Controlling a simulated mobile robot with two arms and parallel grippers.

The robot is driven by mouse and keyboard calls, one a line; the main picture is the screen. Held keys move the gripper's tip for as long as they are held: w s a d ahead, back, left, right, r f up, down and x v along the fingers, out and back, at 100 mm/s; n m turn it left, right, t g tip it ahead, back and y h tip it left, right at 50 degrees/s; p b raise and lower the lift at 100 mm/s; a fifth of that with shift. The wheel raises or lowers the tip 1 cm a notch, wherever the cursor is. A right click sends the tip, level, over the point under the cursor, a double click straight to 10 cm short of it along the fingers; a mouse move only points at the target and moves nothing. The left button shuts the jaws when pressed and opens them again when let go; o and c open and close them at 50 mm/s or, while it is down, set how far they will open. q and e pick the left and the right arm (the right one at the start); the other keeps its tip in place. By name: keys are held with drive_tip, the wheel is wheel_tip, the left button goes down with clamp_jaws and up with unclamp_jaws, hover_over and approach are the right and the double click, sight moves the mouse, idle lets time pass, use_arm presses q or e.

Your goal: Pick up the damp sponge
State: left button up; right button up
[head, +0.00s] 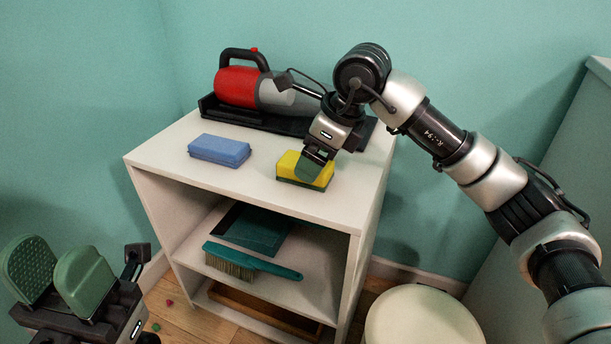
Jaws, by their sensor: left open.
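Two sponges lie on the white shelf unit's top: a plain blue sponge (219,150) left of the middle, and a yellow sponge with a green underside (289,164) near the front edge. I cannot tell by look which is damp. My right gripper (311,163) points down at the yellow sponge and covers part of it. Its fingers overlap in the view, so whether it is open or shut on the sponge is unclear. My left gripper (57,257) is open and empty at the lower left, its green pads apart, away from the shelf unit.
A red and grey handheld vacuum (239,87) sits in a black tray at the back of the white shelf unit (160,158). A teal brush (252,262) and a teal dustpan (252,228) lie on the shelf below. A round cream stool or bin (424,318) stands at the front right.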

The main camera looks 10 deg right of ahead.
drive_tip(key=b+x, duration=0.1)
drive_tip(key=x, duration=0.2)
drive_tip(key=shift+w, duration=0.1)
drive_tip(key=shift+c, duration=0.4)
drive_tip(key=c, duration=0.9)
